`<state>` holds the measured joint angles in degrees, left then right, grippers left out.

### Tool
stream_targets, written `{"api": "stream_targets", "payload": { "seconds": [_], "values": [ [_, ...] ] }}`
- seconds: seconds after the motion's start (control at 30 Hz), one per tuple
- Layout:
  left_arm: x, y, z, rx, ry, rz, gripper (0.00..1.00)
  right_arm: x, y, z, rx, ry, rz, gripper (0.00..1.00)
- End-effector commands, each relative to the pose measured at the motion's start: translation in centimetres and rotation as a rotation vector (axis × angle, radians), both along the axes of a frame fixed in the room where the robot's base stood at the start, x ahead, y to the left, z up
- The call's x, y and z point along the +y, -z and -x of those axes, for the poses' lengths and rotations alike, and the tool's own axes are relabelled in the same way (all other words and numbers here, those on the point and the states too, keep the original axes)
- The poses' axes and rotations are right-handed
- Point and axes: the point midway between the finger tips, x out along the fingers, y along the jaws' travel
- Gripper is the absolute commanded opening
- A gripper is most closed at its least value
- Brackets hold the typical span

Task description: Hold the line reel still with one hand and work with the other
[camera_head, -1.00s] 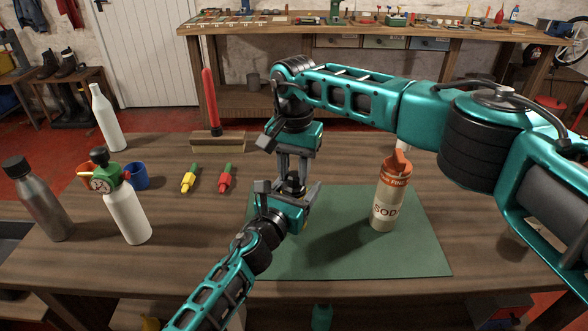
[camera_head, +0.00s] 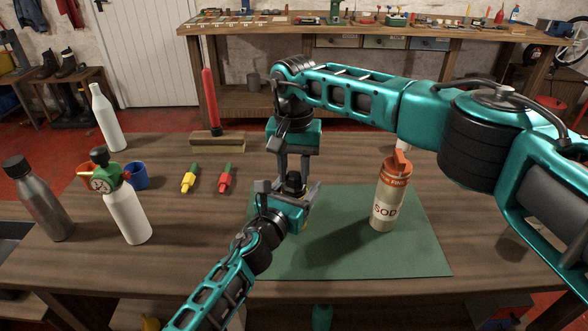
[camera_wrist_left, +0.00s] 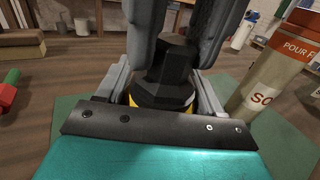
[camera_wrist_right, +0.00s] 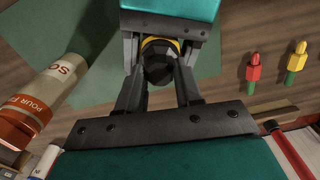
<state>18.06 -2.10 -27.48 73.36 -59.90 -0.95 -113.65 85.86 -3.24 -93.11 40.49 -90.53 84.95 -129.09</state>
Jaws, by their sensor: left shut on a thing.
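A dark, faceted knob-like top (camera_head: 295,181) stands upright above the green mat (camera_head: 400,257); it also shows in the right wrist view (camera_wrist_right: 158,66). Yellow shows below it in the left wrist view (camera_wrist_left: 190,110). Its lower body is hidden, so I cannot tell a reel shape. My left gripper (camera_head: 285,205) is shut on this lower body, low over the mat. My right gripper (camera_head: 294,190) points down from above, one finger on each side of the dark top. I cannot tell whether those fingers touch it.
A SODA bottle (camera_head: 386,208) with an orange top stands right of the grippers. Yellow (camera_head: 189,180) and red (camera_head: 226,180) green-ended pieces lie left. A grey bottle (camera_head: 42,205), white bottles (camera_head: 127,217), a blue cup (camera_head: 137,176) and a brush (camera_head: 217,142) stand farther left and behind.

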Motion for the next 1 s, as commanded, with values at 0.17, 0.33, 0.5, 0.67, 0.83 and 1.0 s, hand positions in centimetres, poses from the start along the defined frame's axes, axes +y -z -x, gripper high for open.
{"api": "stream_targets", "payload": {
  "seconds": [0.17,0.33,0.5,0.67,0.83,1.0],
  "values": [
    [0.0,0.2,0.0,0.003,0.000,-0.003,0.27,0.0,0.0,0.0,0.000,0.001,0.000,0.53],
    [0.0,0.2,0.0,0.003,0.000,-0.003,0.27,0.0,0.0,0.0,0.000,0.001,0.000,0.59],
    [0.0,0.2,0.0,0.003,0.000,-0.003,0.27,0.0,-0.1,0.0,0.000,0.001,0.000,0.59],
    [0.0,0.2,0.1,0.003,0.000,-0.003,0.27,0.0,-2.0,-0.1,-0.003,0.001,-0.002,0.59],
    [0.0,0.2,0.0,0.002,0.000,-0.002,0.27,0.0,-5.7,-0.1,-0.004,0.001,-0.001,0.59],
    [0.0,0.2,0.1,0.002,0.000,-0.002,0.27,0.0,-9.1,0.0,-0.003,0.001,-0.002,0.59]
  ]
}}
